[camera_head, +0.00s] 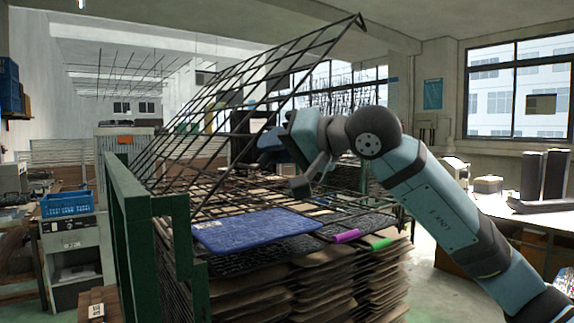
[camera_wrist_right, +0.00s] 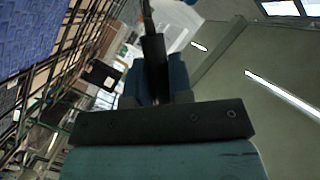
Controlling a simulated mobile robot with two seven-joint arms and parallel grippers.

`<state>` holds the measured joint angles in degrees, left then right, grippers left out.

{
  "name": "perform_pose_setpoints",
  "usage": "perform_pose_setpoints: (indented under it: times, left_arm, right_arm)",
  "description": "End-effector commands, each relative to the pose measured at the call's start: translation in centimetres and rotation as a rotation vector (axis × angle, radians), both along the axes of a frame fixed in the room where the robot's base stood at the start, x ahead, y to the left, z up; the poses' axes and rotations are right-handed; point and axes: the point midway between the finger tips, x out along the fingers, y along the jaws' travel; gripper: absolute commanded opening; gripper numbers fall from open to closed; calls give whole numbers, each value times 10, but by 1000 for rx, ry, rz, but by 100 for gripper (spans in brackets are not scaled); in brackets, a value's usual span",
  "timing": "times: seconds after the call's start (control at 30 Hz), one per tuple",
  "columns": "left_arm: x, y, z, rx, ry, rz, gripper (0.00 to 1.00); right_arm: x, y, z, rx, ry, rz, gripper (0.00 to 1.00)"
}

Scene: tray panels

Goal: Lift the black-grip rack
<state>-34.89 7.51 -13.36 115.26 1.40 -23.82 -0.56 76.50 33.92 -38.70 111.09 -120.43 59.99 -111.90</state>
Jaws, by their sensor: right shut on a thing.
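A dark wire rack (camera_head: 308,48) is tilted up steeply above the stack in the head view, its far right corner highest. My right gripper (camera_head: 268,143) is at the raised rack, partly behind its wires. In the right wrist view, my right gripper (camera_wrist_right: 154,75) is shut on a black grip (camera_wrist_right: 153,48), with a thin orange-brown rod beyond it. The join between grip and rack is not clear in the head view. My left gripper is not in view.
Below, a blue mat (camera_head: 252,230) lies on flat racks, near a magenta grip (camera_head: 346,237) and a green grip (camera_head: 376,243). Layered brown sheets (camera_head: 315,290) are stacked underneath. A green frame (camera_head: 127,225) stands at the left. A blue crate (camera_head: 68,204) is farther left.

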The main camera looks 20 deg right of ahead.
Motion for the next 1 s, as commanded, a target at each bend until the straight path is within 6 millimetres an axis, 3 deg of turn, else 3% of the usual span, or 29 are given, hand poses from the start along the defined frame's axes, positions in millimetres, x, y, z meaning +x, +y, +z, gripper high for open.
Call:
perform_pose_setpoints:
  times: [0.03,0.1,0.4,0.7,1.0]
  left_arm:
    - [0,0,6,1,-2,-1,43]
    - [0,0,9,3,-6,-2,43]
    - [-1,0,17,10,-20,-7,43]
    - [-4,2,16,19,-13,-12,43]
    - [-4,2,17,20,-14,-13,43]
  right_arm:
    - [-3,7,14,-44,-24,0,0]
    - [-7,16,22,-106,-45,0,0]
    - [-22,58,45,-341,-128,0,0]
    - [-31,86,53,-491,-179,0,0]
    - [-35,96,54,-543,-197,1,0]
